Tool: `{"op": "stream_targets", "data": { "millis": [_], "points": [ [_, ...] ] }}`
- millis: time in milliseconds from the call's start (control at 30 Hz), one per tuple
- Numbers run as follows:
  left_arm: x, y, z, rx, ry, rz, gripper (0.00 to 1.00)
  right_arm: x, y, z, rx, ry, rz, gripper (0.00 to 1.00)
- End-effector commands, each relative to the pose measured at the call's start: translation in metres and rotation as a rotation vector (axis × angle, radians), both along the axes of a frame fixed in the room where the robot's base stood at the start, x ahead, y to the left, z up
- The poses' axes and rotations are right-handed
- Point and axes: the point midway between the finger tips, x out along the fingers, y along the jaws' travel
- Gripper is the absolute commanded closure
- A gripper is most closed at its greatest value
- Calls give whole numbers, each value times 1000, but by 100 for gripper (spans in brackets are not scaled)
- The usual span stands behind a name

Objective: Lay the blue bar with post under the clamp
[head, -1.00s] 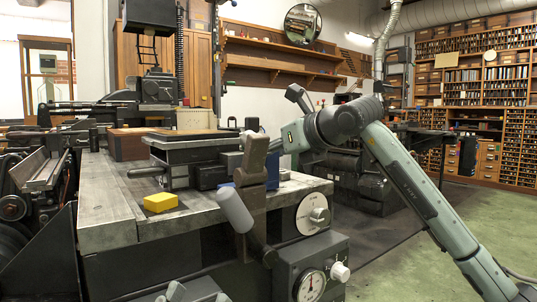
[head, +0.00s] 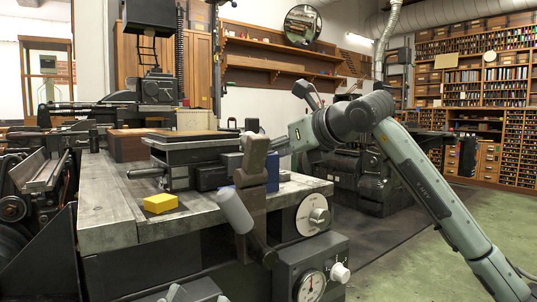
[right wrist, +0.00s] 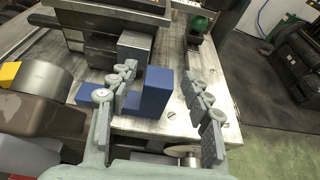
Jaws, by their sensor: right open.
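The blue bar with post lies on the grey bench top, its low bar (right wrist: 90,93) to the left and its upright post (right wrist: 155,92) to the right. In the head view the post (head: 272,172) shows partly behind a brown upright lever (head: 251,160). My right gripper (right wrist: 162,70) is open, with one finger on each side of the post; I cannot tell whether either touches it. In the head view its fingers are mostly hidden. I cannot tell for sure which part is the clamp; the brown lever stands close beside the bar. My left gripper is not in view.
A yellow block (head: 160,203) sits on the bench's left part. A grey stacked fixture (head: 185,152) stands behind the bar. A green-knobbed part (right wrist: 198,25) stands at the far side. Dials (head: 313,215) are on the bench's front.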

Motion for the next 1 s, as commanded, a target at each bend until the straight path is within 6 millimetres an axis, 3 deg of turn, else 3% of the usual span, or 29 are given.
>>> {"op": "stream_targets", "data": {
  "millis": [300, 500, 1000],
  "points": [
    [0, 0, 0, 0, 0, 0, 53, -53, -39, 24, -1, -5, -2, 50],
    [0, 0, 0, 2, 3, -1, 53, -72, -52, 33, 0, -1, 0, 50],
    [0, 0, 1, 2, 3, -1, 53, -76, -55, 34, -1, -1, 0, 50]
  ]
}}
